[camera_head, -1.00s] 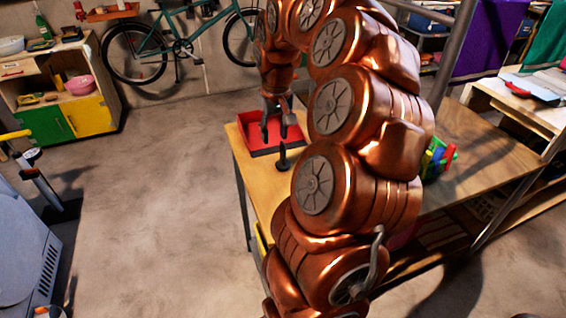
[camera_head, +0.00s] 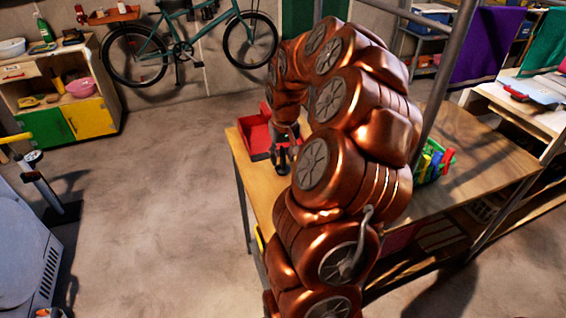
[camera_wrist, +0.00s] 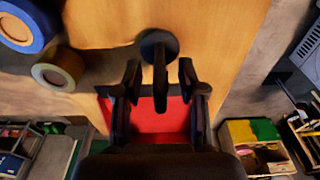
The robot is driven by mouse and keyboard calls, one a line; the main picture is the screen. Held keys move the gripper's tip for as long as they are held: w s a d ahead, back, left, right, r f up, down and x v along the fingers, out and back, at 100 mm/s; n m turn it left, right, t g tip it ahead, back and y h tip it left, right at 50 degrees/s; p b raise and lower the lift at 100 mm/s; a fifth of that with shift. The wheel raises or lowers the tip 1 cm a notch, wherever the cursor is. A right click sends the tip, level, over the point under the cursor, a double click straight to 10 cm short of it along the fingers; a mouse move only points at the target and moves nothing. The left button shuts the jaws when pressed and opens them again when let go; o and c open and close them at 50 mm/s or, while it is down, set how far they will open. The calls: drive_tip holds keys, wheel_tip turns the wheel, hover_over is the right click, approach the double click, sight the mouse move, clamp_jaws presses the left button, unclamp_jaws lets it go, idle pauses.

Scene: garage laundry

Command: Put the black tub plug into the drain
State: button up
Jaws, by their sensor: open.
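The black tub plug (camera_wrist: 158,42) stands on the wooden table, with a round base and an upright stem. In the wrist view its stem is between the two fingers of my gripper (camera_wrist: 160,72), with gaps on both sides. In the head view my gripper (camera_head: 281,153) is low over the table at the plug, and the two dark shapes overlap. The gripper is open. A red tray (camera_head: 250,134) lies on the table just behind the plug; it also shows below the fingers in the wrist view (camera_wrist: 158,121). I cannot make out a drain.
The wooden table (camera_head: 461,141) extends to the right under my arm. A green basket of colourful items (camera_head: 434,163) stands on it. Blue (camera_wrist: 24,22) and cream (camera_wrist: 57,70) round objects show at the wrist view's upper left.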

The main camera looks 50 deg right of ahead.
clamp_jaws()
idle(0.3)
drive_tip(key=shift+r, duration=0.1)
